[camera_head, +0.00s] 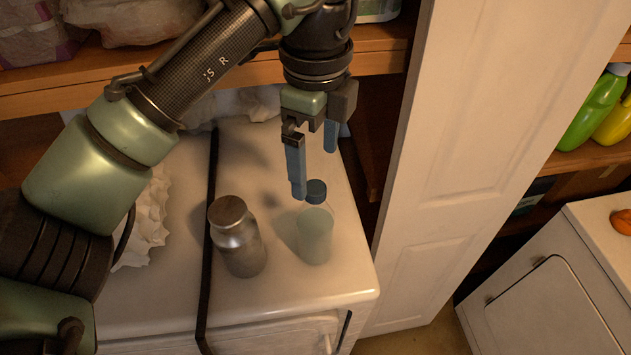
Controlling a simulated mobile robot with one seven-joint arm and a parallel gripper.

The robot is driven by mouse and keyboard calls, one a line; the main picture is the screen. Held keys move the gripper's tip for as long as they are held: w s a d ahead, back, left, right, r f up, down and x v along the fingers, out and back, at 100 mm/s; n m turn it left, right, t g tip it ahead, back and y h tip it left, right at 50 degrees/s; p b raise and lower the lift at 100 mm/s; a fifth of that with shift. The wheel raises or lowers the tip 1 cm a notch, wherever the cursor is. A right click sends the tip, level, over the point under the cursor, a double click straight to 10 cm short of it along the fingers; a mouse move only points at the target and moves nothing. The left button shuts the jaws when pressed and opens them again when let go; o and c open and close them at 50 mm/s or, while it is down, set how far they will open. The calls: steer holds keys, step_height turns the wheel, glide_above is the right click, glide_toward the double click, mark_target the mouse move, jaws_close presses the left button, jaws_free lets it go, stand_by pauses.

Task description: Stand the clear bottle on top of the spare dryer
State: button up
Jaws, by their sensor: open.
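The clear bottle (315,242), pale and see-through with a dark blue cap, stands upright near the front right of a white appliance top (285,294). My gripper (315,173) is above the bottle, pointing down. Its two blue fingers are apart with nothing between them. The nearer fingertip overlaps the cap's upper left in the picture; I cannot tell whether they touch. A second white appliance (551,310) stands at the lower right, with part of its top in view. I cannot tell from this view which one is the spare dryer.
A grey metal bottle (237,240) stands left of the clear bottle. A dark strap (207,250) runs over the appliance top. A white door panel (470,150) rises between the appliances. Green and yellow bottles (597,110) are shelved at right. An orange object (622,221) lies on the right appliance.

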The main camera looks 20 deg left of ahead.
steer(key=shift+r, duration=1)
